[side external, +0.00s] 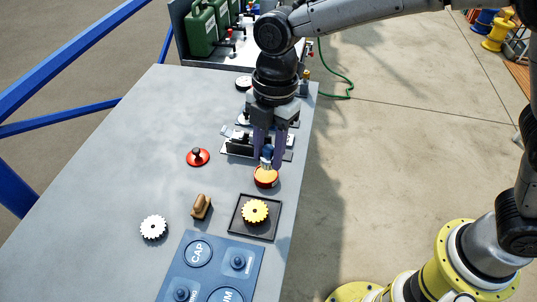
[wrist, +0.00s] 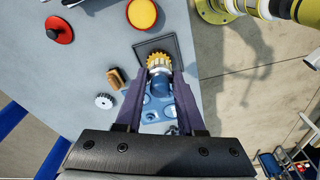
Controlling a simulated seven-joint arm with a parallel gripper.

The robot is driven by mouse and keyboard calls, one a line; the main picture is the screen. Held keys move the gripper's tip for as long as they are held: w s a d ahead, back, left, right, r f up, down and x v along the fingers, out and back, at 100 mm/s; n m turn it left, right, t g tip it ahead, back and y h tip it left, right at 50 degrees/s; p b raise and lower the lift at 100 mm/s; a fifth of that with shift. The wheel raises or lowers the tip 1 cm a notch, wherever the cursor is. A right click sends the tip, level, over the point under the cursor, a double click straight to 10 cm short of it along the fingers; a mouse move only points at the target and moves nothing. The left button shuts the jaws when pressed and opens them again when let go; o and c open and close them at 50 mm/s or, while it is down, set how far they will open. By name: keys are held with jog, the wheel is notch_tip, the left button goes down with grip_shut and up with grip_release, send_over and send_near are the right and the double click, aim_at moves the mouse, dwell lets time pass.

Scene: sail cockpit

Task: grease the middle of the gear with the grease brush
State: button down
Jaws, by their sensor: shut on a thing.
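My gripper (side external: 267,165) points down and is shut on the grease brush (side external: 267,152), which has a blue handle and a pale metal collar. The brush (wrist: 158,78) also shows between the fingers in the wrist view. The yellow toothed gear (side external: 255,211) lies in a square dark tray (side external: 238,229). In the wrist view the brush overlaps the gear (wrist: 159,58) and hides part of it. In the side view the brush end overlaps a round orange pot (side external: 265,181); the wrist view shows the pot (wrist: 141,14) apart from the brush. The brush's exact height is unclear.
A white gear (side external: 153,227), a brown wooden block (side external: 201,206) and a red disc with a black knob (side external: 197,157) lie left of the tray. A blue labelled board (side external: 216,262) is in front. Metal fixtures stand behind the gripper. The table's left side is clear.

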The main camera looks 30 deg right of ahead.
send_over(265, 175)
notch_tip(265, 175, down, 4)
jog(key=shift+d+f, duration=0.2)
jog(key=shift+f, duration=2.75)
jog(key=shift+f, duration=0.65)
notch_tip(265, 175, up, 7)
dwell(0.7)
jog(key=shift+r, duration=0.1)
dwell(0.4)
